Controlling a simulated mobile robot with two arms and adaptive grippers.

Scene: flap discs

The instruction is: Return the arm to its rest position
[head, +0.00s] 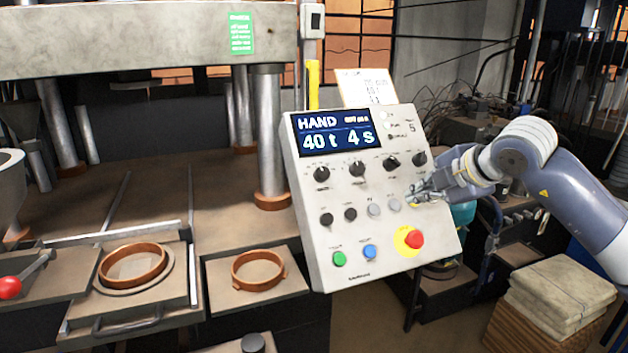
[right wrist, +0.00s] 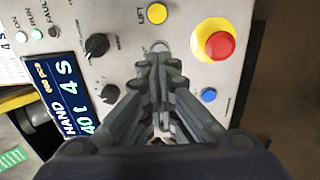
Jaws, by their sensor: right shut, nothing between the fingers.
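My right arm (head: 565,185) reaches in from the right in the head view. My right gripper (head: 416,198) is shut and empty, its fingertips at the right part of the control panel (head: 310,240). In the right wrist view the shut fingers (right wrist: 158,62) point at the panel face, close to a pale button (right wrist: 160,46). I cannot tell whether the tips touch the panel. My left arm and gripper are not in view.
The panel has a display (head: 338,132) reading HAND, 40 t, 4 s, dark knobs (head: 358,169), and a red stop button (head: 415,239) on yellow. A press column (head: 270,135) and orange rings (head: 258,271) are left. Stacked sacks (head: 562,285) stand below my right arm.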

